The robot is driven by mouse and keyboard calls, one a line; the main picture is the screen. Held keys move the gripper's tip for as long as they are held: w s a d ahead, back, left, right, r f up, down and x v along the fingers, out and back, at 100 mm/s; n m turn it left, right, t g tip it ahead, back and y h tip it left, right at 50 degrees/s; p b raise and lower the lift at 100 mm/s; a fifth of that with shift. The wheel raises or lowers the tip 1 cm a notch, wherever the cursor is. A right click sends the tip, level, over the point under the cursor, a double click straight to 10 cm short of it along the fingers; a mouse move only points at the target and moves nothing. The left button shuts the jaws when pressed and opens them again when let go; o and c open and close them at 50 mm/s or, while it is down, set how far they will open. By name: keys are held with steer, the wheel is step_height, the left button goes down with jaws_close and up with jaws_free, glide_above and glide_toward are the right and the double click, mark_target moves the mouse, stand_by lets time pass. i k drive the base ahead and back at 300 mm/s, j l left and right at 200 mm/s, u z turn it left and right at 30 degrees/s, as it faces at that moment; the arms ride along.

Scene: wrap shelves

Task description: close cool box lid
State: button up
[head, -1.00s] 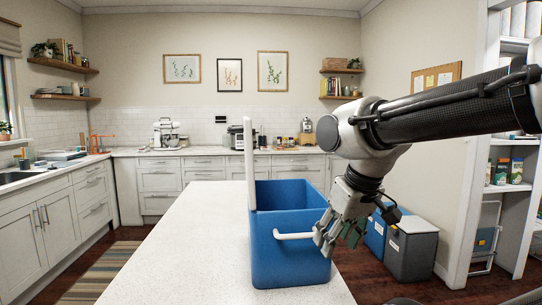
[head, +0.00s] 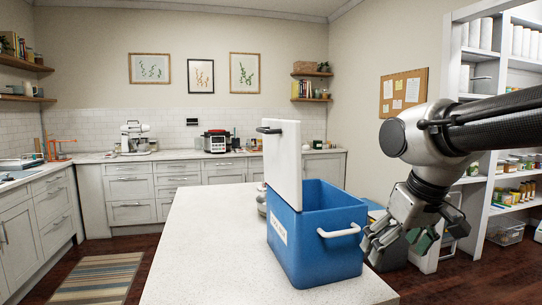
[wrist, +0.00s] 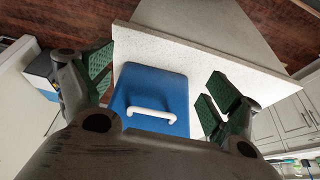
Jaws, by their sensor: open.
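The blue cool box (head: 308,250) stands on the white speckled counter, with a white handle (head: 339,231) on its near right side. Its white lid (head: 284,160) stands upright, open, along the box's left edge, with a dark handle at its top. My gripper (head: 388,240) is to the right of the box, apart from the lid and empty. In the wrist view my gripper's green-padded fingers (wrist: 160,95) are spread wide, with the blue box end (wrist: 150,90) and its white handle (wrist: 151,113) showing between them.
The counter top (head: 195,250) is clear to the left of the box. A small round metallic thing (head: 262,202) is partly hidden behind the box. Open shelves with jars (head: 515,190) stand at the right. Further bins are on the floor behind my gripper.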

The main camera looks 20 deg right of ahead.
mark_target(281, 138)
steer(key=i+j, duration=0.1)
steer(key=j, duration=0.4)
steer(key=i+j, duration=0.1)
steer(key=j, duration=0.4)
steer(key=i+j, duration=0.1)
steer(key=j, duration=0.4)
steer(key=z, duration=0.05)
